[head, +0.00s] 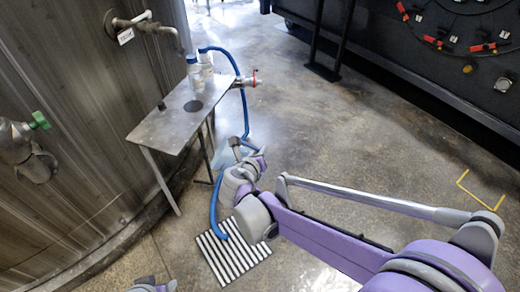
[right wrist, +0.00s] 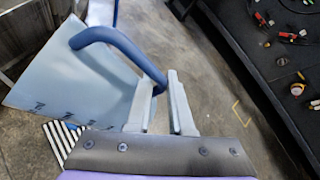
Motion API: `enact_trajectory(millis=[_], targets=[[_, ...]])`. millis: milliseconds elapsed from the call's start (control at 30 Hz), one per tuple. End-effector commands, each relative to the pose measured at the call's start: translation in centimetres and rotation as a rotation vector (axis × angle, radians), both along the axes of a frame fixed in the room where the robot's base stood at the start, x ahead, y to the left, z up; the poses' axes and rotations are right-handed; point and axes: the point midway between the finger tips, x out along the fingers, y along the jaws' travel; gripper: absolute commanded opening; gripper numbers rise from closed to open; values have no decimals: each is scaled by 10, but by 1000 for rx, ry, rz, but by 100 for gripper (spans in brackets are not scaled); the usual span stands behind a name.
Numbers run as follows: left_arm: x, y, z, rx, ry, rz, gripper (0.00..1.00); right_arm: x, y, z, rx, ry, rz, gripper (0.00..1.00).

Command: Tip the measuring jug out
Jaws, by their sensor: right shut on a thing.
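The measuring jug is a pale, see-through vessel with a thick blue handle. In the right wrist view its body (right wrist: 75,85) fills the left side, with dark marks along its lower edge. My right gripper (right wrist: 160,90) is shut on the handle (right wrist: 118,45). In the head view the right gripper (head: 240,153) is beyond the striped floor grate, and the jug (head: 226,157) shows only as a small pale patch, mostly hidden. I cannot tell its tilt or contents. A grey and purple part of mine, likely the left gripper (head: 152,286), barely shows at the bottom edge.
A metal side table (head: 175,122) holds bottles (head: 200,72) beside a large tank (head: 70,110). A blue hose (head: 243,105) hangs near it. The striped grate (head: 228,262) lies on the floor below my right arm. The middle floor is clear; a dark machine (head: 430,70) stands at the back right.

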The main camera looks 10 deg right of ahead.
Motion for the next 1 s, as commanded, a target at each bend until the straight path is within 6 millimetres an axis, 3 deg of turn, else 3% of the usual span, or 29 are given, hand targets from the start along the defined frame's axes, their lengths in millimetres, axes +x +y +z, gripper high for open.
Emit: enact_trajectory(millis=[367, 767, 1000], targets=[[0, 0, -7, 0, 2, 0, 52, -3, -2, -12, 94, -34, -15, 0], [2, 0, -41, 0, 14, 0, 52, -6, -11, -60, 483, -199, -15, 0], [4, 0, -64, 0, 22, 0, 52, 0, 2, -85, 686, -284, -10, 0]])
